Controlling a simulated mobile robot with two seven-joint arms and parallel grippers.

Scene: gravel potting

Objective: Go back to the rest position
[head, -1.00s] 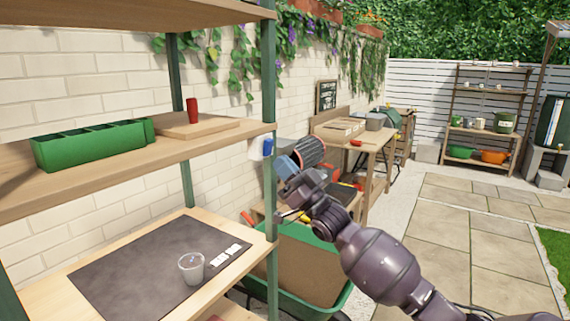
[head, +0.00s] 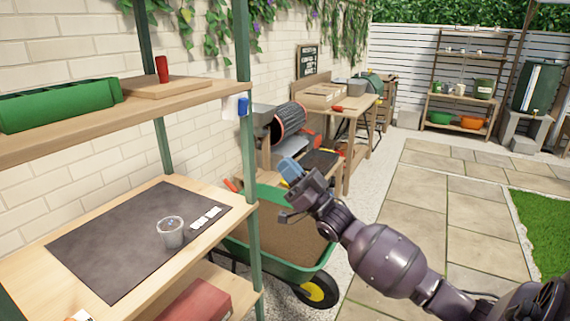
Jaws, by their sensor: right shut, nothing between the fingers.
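My right gripper (head: 287,183) is shut and empty, in the middle of the head view. It is in front of the green wheelbarrow (head: 268,258), to the right of the shelf's green post, and touches nothing that I can see. A clear cup (head: 171,233) with something grey in it stands upright on a dark mat (head: 105,240) on the lower shelf board, beside several white labels (head: 205,217). My left gripper does not show.
The wooden shelf (head: 200,102) with green posts (head: 246,150) fills the left side. Its upper board holds a green planter (head: 60,105) and a red object (head: 162,69). Work tables (head: 345,102) stand along the wall. The paving (head: 420,215) on the right is clear.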

